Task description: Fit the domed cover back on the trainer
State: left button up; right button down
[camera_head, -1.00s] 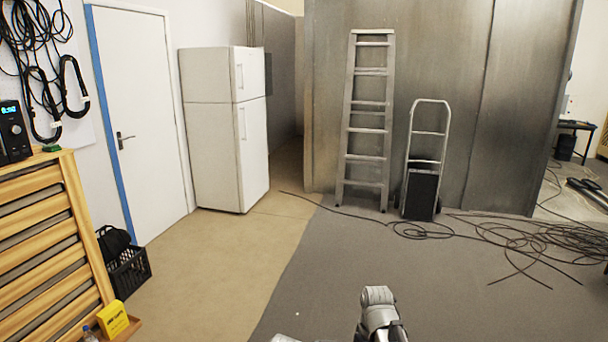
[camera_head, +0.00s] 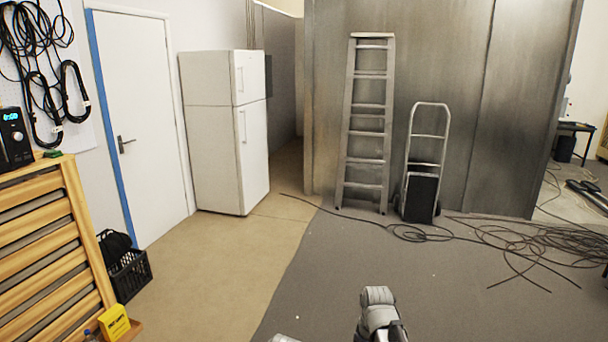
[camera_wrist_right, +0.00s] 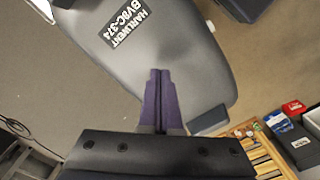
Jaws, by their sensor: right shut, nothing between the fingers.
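No trainer and no domed cover can be made out for certain in the head view. My left gripper is in neither view.
A slatted wooden unit (camera_head: 48,245) stands at left, with a black crate (camera_head: 130,275) beside it. A white fridge (camera_head: 225,130), a ladder (camera_head: 367,120) and a hand truck (camera_head: 423,165) stand at the back. Loose cables (camera_head: 540,245) lie on the floor at right.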

pick_arm(q)
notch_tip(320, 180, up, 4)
jog(key=p, duration=0.3)
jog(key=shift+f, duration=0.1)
pick_arm(e)
notch_tip(320, 180, up, 4)
jog(key=shift+f, duration=0.1)
jog(key=s+a+m+h, duration=0.1)
jog(key=s+a+m, duration=0.1)
jog(key=s+a, duration=0.8)
jog(key=s, duration=0.4)
jog(key=shift+s+a, duration=0.15)
jog(key=shift+a, duration=0.1)
